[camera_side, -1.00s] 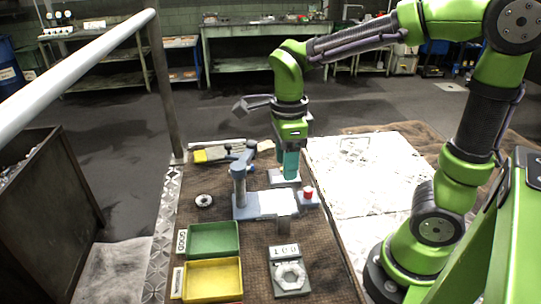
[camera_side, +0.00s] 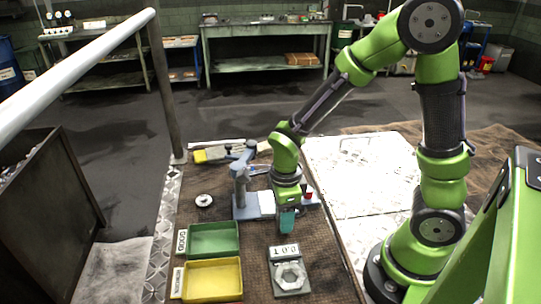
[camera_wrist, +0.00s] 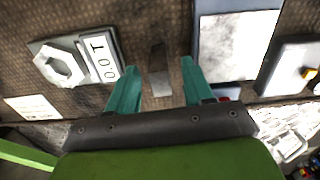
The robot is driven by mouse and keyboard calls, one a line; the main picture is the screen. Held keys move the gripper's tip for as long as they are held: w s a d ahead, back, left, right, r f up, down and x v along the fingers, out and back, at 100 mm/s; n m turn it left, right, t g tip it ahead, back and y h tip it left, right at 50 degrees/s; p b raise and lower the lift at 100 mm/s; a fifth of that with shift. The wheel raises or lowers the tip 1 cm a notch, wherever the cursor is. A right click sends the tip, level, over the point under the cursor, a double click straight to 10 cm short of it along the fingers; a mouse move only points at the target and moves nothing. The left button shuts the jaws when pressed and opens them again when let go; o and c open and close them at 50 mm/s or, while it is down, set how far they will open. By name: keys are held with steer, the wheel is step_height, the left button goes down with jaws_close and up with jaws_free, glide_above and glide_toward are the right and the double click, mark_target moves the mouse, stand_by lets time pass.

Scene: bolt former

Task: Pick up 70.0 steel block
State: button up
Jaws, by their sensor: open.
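In the wrist view, a small upright grey steel block (camera_wrist: 160,72) stands on the brown mat between my fingertips. No number is readable on it. My gripper (camera_wrist: 159,82) is open, with one teal finger on each side of the block and visible gaps between. There the block is hidden by the fingers. I cannot tell how far down the block the fingertips reach.
A green bin (camera_side: 214,239) and a yellow bin (camera_side: 212,279) stand left. The stand's pale plate (camera_wrist: 232,42) is close right of the fingers.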

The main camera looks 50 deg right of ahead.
step_height(320, 180, down, 2)
jaws_close()
stand_by(0.4)
steer(key=shift+r, duration=0.1)
